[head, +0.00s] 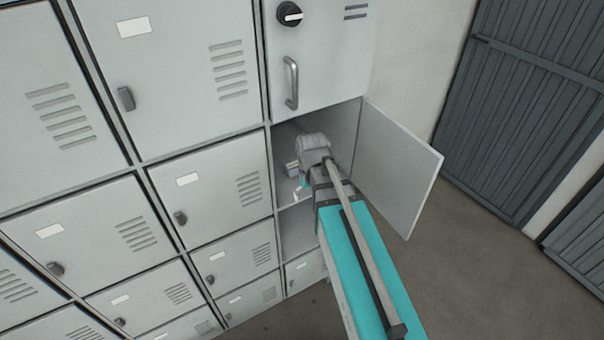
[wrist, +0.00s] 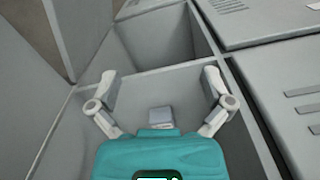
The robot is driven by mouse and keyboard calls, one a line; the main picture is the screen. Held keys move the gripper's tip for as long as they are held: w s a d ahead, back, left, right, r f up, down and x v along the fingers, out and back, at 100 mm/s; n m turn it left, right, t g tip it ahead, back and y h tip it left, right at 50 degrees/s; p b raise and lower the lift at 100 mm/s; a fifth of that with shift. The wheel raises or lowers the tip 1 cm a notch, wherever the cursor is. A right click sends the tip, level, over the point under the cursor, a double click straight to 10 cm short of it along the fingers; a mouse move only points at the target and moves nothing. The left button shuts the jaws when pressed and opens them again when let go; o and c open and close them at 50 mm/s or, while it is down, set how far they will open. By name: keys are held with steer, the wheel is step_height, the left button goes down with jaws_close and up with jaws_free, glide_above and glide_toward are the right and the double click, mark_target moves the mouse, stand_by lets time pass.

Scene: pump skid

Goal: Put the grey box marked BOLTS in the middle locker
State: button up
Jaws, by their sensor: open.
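A small grey box (head: 291,168) stands inside the open locker (head: 345,125), on its shelf floor towards the left side. Its marking is too small to read. In the wrist view the box (wrist: 160,116) shows just beyond my teal palm, which may hide part of it. My gripper (wrist: 160,74) is inside or at the mouth of this locker. Its two fingers are spread wide on either side of the box, with a clear gap to each. In the head view my arm hides most of the gripper. The locker's door (head: 402,165) stands wide open to the right.
Another open compartment (head: 297,235) lies directly below. A closed locker with a dark knob (head: 290,14) and a bar handle (head: 291,82) is above. Closed lockers (head: 210,190) fill the left. Grey floor (head: 470,260) is clear at right, before dark metal doors (head: 540,80).

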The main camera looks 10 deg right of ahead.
steer(key=s, duration=0.7)
steer(key=shift+m, duration=0.4)
steer(key=shift+d, duration=0.1)
steer(key=c, duration=0.6)
